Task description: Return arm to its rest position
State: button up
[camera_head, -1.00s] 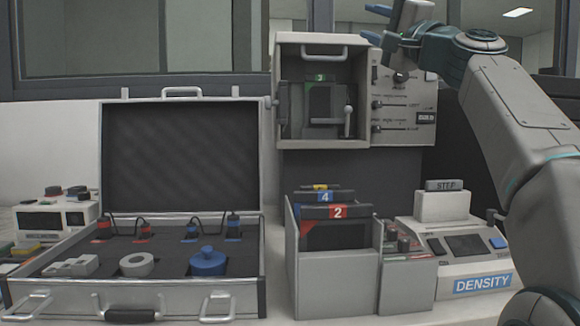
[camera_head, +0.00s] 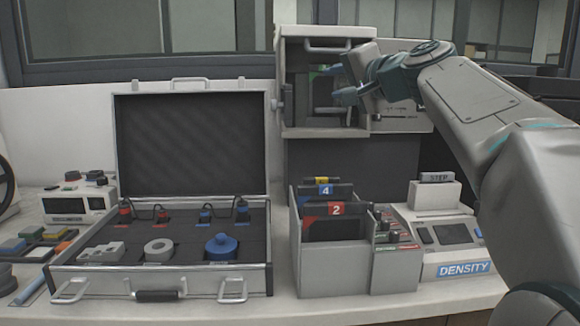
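My gripper (camera_head: 343,82) is at the upper middle of the head view, in front of the open mounting press box (camera_head: 299,88). Its two blue-grey fingers point left and stand apart, with nothing seen between them. A dark piece with a green mark shows inside the box behind the fingers; I cannot tell whether the fingers touch anything there.
An open silver case (camera_head: 205,283) with a blue knob and cables stands at the left. A holder (camera_head: 312,277) with numbered dark plates stands in the middle. The density device (camera_head: 450,253) is at the right, close to my arm. Coloured blocks lie at the far left.

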jog(key=s+f+n+g+h+p, duration=0.1)
jog(key=s+f+g+p, duration=0.1)
jog(key=s+f+p, duration=0.1)
jog(key=s+f+n+g+h+p, duration=0.1)
jog(key=s+f+g+p, duration=0.1)
jog(key=s+f+p, duration=0.1)
jog(key=s+f+n+g+h+p, duration=0.1)
jog(key=s+f+g+p, duration=0.1)
jog(key=s+f+p, duration=0.1)
jog(key=shift+s+a+f+h+p, duration=0.1)
jog(key=shift+a+f+h+p, duration=0.1)
jog(key=shift+f+p, duration=0.4)
jog(key=shift+a+f+h+p, duration=0.1)
jog(key=shift+f+h+p, duration=0.15)
jog(key=shift+f, duration=0.5)
jog(key=s+d+f+n+g+h+p, duration=0.2)
jog(key=s+f+p, duration=0.3)
jog(key=s, duration=0.5)
jog(key=s+d+f+n+g+h+p, duration=0.2)
jog(key=s+d+f+g+p, duration=0.2)
jog(key=s, duration=0.6)
jog(key=shift+f+p, duration=0.85)
jog(key=shift+f, duration=0.45)
